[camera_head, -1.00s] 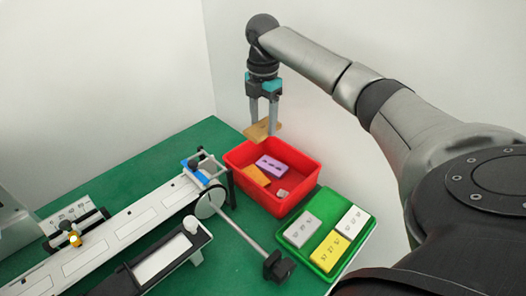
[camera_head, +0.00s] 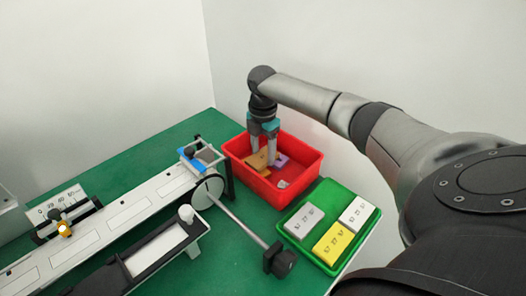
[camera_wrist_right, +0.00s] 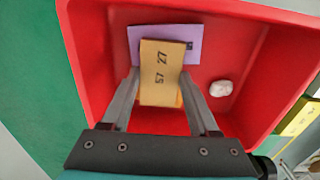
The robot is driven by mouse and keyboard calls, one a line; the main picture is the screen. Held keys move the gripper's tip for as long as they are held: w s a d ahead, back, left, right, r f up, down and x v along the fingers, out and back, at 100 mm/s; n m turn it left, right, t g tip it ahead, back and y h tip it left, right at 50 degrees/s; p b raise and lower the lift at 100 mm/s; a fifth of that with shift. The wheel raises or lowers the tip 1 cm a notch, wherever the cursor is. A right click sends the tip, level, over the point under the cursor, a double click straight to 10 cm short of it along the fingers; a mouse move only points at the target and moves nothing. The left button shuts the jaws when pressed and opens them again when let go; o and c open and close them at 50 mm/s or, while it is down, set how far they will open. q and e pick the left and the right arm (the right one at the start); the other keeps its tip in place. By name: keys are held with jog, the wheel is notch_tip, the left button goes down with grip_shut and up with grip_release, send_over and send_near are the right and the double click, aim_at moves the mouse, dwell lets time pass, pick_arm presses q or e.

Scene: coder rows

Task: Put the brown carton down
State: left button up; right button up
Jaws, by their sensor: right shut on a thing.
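The brown carton (camera_wrist_right: 160,70), marked "57 27", is between the fingers of my right gripper (camera_wrist_right: 160,88), which is shut on it. In the head view the carton (camera_head: 256,161) is inside the red bin (camera_head: 312,172), below its rim level. In the right wrist view it overlaps a purple carton (camera_wrist_right: 200,40), and an orange piece shows just at its lower edge. I cannot tell whether the brown carton touches what lies under it. The right gripper (camera_head: 264,160) points straight down into the bin. My left gripper is not in view.
A small whitish lump (camera_wrist_right: 221,88) lies on the bin floor. A green tray (camera_head: 325,262) with grey, white and yellow cartons stands beside the bin. A long white conveyor-like device (camera_head: 110,225) with a rod and black knob (camera_head: 280,260) lies to the left.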

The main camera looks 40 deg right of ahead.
aim_at(263, 156)
jog(key=shift+f, duration=0.1)
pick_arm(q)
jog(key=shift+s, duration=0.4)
pick_arm(e)
jog(key=o, duration=0.9)
jog(key=shift+r, duration=0.35)
notch_tip(263, 156, up, 5)
jog(key=shift+p, duration=0.85)
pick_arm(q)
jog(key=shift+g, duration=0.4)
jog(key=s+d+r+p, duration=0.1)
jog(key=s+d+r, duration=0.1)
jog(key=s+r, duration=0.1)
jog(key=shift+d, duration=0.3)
pick_arm(e)
notch_tip(263, 156, up, 7)
jog(key=shift+f, duration=0.2)
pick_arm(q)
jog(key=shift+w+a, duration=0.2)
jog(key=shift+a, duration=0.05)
